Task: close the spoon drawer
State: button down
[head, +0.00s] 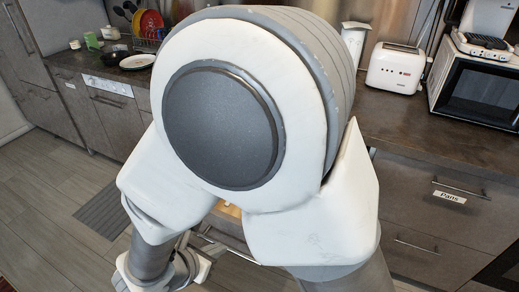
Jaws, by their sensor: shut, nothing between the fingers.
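A drawer (232,238) stands partly pulled out below the counter, behind my arm. A strip of its pale wooden inside shows between my arm links. No label can be read on it, so I cannot tell for sure that it is the spoon drawer. Its contents and most of its front are hidden. My gripper (197,266) shows only in part at the bottom, low and left of the drawer front. It looks shut and empty. I cannot tell whether it touches the drawer or its handle.
My arm fills the middle of the view. A drawer labelled "Pans" (450,197) is closed at the right. A toaster (396,68) and a microwave (479,91) stand on the counter (410,121). A dish rack (149,30) stands at the back left. The floor (40,205) at left is clear.

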aim_at(239, 240)
jog(key=shift+n, duration=0.4)
jog(key=b+x, duration=0.1)
jog(key=x, duration=0.5)
jog(key=a+b+x, duration=0.1)
jog(key=x, duration=0.3)
jog(key=shift+s+f+b, duration=0.2)
jog(key=shift+f+b, duration=0.1)
jog(key=shift+f, duration=0.2)
jog(key=shift+w+d, duration=0.1)
jog(key=shift+w, duration=0.05)
